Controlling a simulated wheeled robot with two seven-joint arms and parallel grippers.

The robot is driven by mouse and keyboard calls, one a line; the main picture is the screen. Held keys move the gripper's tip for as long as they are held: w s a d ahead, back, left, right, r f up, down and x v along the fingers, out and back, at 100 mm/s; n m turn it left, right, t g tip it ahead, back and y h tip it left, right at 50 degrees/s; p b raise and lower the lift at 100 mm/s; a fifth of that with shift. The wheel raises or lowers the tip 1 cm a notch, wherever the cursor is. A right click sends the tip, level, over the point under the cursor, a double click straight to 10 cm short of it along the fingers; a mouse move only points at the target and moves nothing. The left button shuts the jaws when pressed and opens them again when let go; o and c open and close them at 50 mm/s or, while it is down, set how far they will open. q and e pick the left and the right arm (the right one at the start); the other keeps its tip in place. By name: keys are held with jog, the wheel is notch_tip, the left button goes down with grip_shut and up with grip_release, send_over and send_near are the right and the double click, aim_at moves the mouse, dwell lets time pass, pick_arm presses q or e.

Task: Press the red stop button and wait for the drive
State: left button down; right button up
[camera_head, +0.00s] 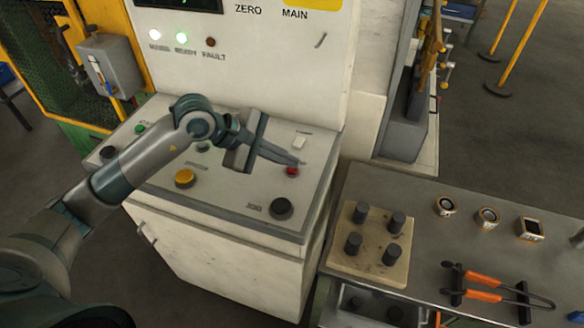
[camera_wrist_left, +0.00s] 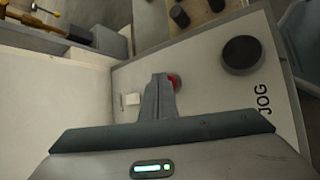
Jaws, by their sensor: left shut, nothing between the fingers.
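The red stop button (camera_head: 292,171) sits on the right part of the console's sloped top. My left gripper (camera_head: 298,163) is shut and empty, with its fingertips right at the button. In the left wrist view the shut fingers (camera_wrist_left: 158,90) partly cover the red button (camera_wrist_left: 174,82), which shows at their right side. I cannot tell whether the tips touch it or whether it is pressed in. The lit lamps (camera_head: 168,37) on the white cabinet are a white one and a green one; the fault lamp (camera_head: 210,42) looks dark. My right gripper is not in view.
The console (camera_head: 225,205) also carries a yellow button (camera_head: 184,178), a black jog knob (camera_head: 281,208) and a white switch (camera_head: 299,143) close to the fingers. A grey bench (camera_head: 425,215) at the right holds a block with pegs (camera_head: 345,264), gauges and orange-handled tongs (camera_head: 490,285).

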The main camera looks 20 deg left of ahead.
pick_arm(q)
jog(key=shift+f+b, duration=0.25)
jog(key=shift+b, duration=0.05)
jog(key=shift+r, duration=0.1)
dwell(0.6)
jog(key=shift+r, duration=0.8)
notch_tip(320, 180, up, 5)
jog(key=shift+f+p, duration=0.1)
jog(key=shift+p, duration=0.95)
dwell(0.4)
